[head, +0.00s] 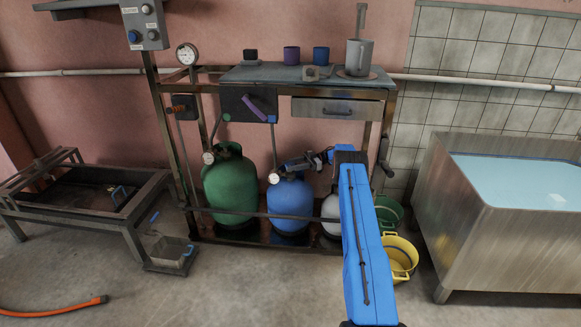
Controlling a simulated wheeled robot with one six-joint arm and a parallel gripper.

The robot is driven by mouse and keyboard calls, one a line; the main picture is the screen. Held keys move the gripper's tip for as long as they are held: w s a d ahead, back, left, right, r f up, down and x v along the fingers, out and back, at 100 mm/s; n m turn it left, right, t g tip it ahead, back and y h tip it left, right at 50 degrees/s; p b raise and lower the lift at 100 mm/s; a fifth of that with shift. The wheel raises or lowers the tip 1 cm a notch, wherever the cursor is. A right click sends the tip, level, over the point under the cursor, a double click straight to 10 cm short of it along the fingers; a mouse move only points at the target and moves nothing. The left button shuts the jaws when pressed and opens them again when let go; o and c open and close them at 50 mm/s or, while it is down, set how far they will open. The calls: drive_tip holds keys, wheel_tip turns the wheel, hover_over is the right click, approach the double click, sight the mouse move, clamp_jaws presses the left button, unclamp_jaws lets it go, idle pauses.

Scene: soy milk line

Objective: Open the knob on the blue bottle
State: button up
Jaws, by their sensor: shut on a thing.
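The blue bottle (289,208) stands upright under the metal table, between a green bottle (230,185) and a grey-white bottle (331,210). A round white gauge (274,178) shows at its upper left. My blue arm reaches in from the lower right, and my gripper (288,165) is at the top of the blue bottle. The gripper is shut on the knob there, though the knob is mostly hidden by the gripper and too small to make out. I cannot tell how far the knob is turned.
A metal rail (270,214) runs across the front of the bottles. The table (240,74) above holds cups and a jug. A yellow bucket (400,258) and a green bucket (388,213) stand right of my arm, beside a steel tank (500,235). An orange hose (60,308) lies at lower left.

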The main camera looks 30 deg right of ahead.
drive_tip(key=o, duration=1)
drive_tip(key=shift+s+d, duration=0.25)
drive_tip(key=shift+d, duration=1.6)
drive_tip(key=shift+s+d, duration=0.2)
drive_tip(key=shift+d, duration=1.6)
